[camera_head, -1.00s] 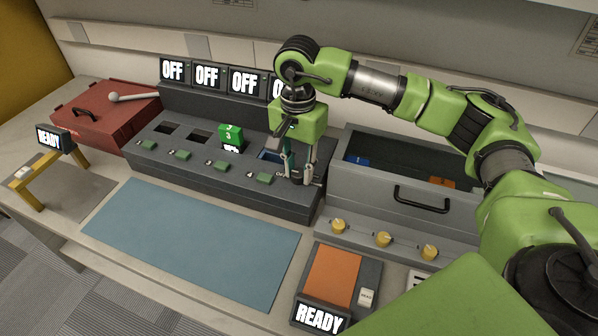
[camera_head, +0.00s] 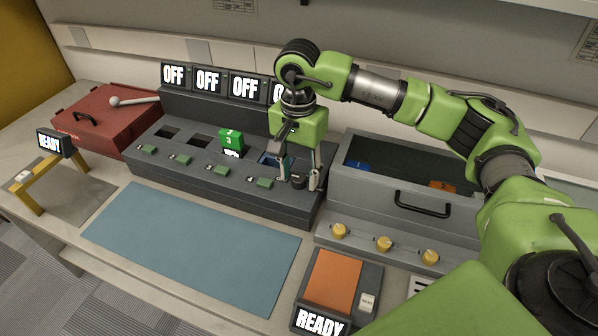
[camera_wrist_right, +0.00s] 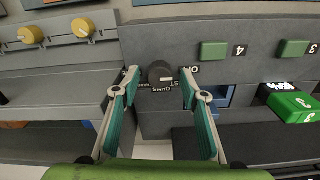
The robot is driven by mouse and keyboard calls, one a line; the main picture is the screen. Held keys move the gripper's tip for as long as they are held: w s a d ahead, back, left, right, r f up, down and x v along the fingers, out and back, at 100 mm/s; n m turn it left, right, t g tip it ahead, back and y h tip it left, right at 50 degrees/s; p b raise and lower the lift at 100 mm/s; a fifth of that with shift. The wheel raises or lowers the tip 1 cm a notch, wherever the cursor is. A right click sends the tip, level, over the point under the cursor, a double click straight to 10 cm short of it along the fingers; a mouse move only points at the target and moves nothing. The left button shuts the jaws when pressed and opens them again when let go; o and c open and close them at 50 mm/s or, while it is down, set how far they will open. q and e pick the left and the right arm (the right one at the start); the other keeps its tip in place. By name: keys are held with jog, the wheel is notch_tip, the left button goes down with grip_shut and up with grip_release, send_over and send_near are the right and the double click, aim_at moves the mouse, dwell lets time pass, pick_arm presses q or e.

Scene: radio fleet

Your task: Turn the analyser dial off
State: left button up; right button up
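The analyser dial is a small black knob (camera_wrist_right: 160,73) with a pale mark, on the right end of the dark grey console (camera_head: 215,190). In the wrist view, printed labels beside it are partly covered and hard to read. My right gripper (camera_wrist_right: 160,88) is open, with one teal-padded finger on each side of the knob and visible gaps between. In the head view, the right gripper (camera_head: 299,184) points down at the knob. Screens on the console's back read OFF (camera_head: 207,79); the rightmost is partly hidden by my arm. My left gripper is not in view.
A green radio (camera_head: 231,139) stands in a console slot. Green switches (camera_head: 216,170) line the console. A grey drawer (camera_head: 400,200) and yellow knobs (camera_head: 384,243) are at right. A red case (camera_head: 105,118) is at left. The blue mat (camera_head: 195,245) is clear.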

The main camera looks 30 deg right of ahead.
aim_at(299, 177)
notch_tip(299, 177, up, 12)
dwell(0.4)
jog(key=shift+a+f, duration=0.1)
jog(key=shift+f, duration=0.05)
dwell(0.3)
